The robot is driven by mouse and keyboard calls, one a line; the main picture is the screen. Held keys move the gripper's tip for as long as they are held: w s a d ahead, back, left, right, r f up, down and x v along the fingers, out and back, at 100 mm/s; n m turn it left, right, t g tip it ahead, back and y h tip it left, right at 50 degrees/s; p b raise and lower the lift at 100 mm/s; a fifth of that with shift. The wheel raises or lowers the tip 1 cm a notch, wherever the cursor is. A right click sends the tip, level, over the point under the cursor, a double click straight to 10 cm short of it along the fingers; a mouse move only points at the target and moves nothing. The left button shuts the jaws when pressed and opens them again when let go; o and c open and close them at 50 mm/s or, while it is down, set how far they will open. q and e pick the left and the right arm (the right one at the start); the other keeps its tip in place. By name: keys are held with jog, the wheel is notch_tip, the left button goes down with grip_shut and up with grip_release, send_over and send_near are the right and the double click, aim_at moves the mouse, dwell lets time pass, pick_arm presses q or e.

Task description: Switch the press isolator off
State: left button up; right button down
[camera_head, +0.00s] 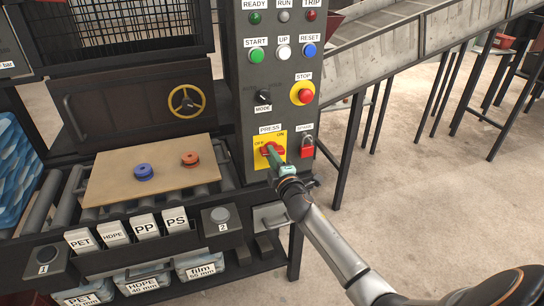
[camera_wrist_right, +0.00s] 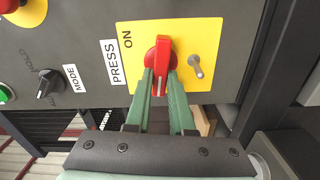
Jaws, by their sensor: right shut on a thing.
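The press isolator is a red rotary handle (camera_head: 271,148) on a yellow plate (camera_head: 260,161), low on the dark control panel, marked OFF at the left and ON at the upper right. My right gripper (camera_head: 276,158) reaches it from the front. In the right wrist view the fingers of my right gripper (camera_wrist_right: 161,84) are shut on the sides of the red handle (camera_wrist_right: 163,56). The handle's white mark faces away from ON, toward the OFF side in the head view. The fingers hide the OFF label in the wrist view. My left gripper is out of view.
A red padlock (camera_head: 307,148) hangs right of the plate. The black MODE knob (camera_head: 263,97) and red STOP button (camera_head: 305,95) are above. A small grey lever (camera_wrist_right: 196,67) stands on the plate beside the handle. A board (camera_head: 150,172) with two discs lies left.

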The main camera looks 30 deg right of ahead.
jog(key=shift+f+n, duration=0.1)
jog(key=shift+n, duration=0.9)
jog(key=c, duration=0.8)
grip_release()
jog(key=shift+p+v, duration=0.3)
jog(key=shift+v, duration=5.95)
jog(key=shift+d, duration=0.1)
